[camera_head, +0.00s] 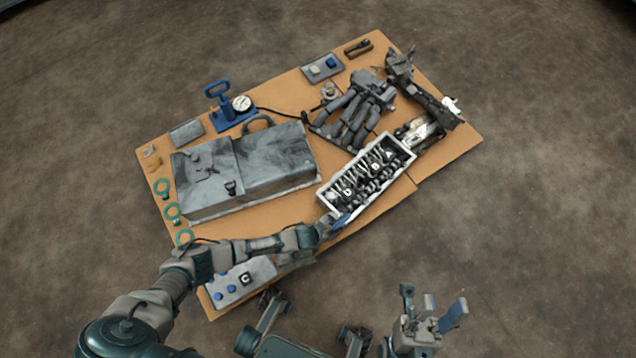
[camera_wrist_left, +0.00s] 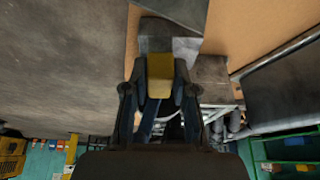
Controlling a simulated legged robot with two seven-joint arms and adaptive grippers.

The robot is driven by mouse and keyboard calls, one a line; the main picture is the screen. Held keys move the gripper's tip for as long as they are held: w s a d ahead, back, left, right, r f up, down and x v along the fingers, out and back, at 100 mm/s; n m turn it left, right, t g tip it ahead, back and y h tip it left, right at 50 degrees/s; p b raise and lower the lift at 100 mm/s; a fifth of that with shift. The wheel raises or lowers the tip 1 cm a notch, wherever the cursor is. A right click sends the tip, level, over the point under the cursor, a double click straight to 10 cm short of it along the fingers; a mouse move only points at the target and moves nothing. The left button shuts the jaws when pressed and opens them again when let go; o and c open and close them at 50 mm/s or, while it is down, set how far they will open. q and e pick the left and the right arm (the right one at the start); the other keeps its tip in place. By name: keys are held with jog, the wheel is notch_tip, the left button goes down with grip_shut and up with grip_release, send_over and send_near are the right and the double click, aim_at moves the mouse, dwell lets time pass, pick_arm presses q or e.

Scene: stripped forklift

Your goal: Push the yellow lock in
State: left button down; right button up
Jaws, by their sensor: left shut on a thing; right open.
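The yellow lock (camera_wrist_left: 160,75) shows in the left wrist view as a small yellow block. My left gripper (camera_wrist_left: 160,80) is shut on it, with a dark finger on each side. A grey surface lies right behind the block; I cannot tell how far in the lock sits. In the head view my left gripper (camera_head: 345,216) reaches the near left end of the open engine block (camera_head: 327,196), and the lock cannot be made out there. My right gripper (camera_head: 434,312) is open and empty, at the lower right, apart from the parts.
A cardboard sheet (camera_head: 330,240) on the dark floor bears a large grey metal case (camera_head: 245,165), a blue pump with gauge (camera_head: 230,110), dark pipes (camera_head: 355,110), green rings (camera_head: 163,188) and a grey panel with blue knobs (camera_head: 240,280). Bare floor surrounds it.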

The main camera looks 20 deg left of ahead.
pick_arm(q)
jog(key=shift+w+r, duration=0.1)
jog(key=shift+w, duration=0.1)
jog(key=c, duration=0.9)
grip_release()
jog(key=shift+d, duration=0.1)
jog(key=v, duration=1.1)
jog(key=shift+s+r, duration=0.25)
